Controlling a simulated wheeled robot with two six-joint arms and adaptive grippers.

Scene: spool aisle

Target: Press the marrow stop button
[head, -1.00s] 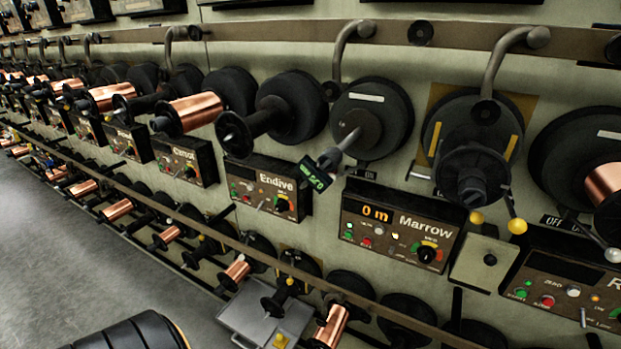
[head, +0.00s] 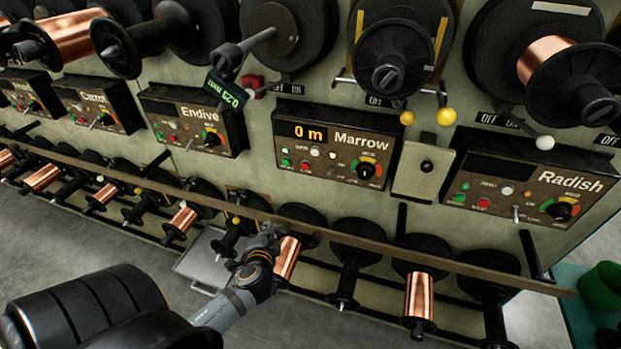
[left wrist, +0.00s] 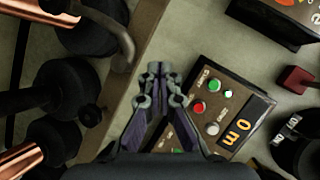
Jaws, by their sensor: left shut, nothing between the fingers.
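The Marrow control box (head: 345,182) is a brown panel on the wall, with a lit display (head: 310,133) reading "0 m". Its red stop button (head: 305,167) sits low on the panel, right of a green button (head: 285,163). In the left wrist view the box (left wrist: 221,74) is tilted, with the red button (left wrist: 199,108) and green button (left wrist: 213,86) in sight. My left gripper (left wrist: 155,70) is shut and empty, left of the red button in that view and apart from it. In the head view this gripper (head: 268,232) is below the Marrow box.
A long rail (head: 350,240) runs below the panels, with copper spools (head: 420,294) under it. The Endive box (head: 195,120) is to the left, the Radish box (head: 535,180) to the right. A red block (head: 253,85) sits above the Marrow box's left corner.

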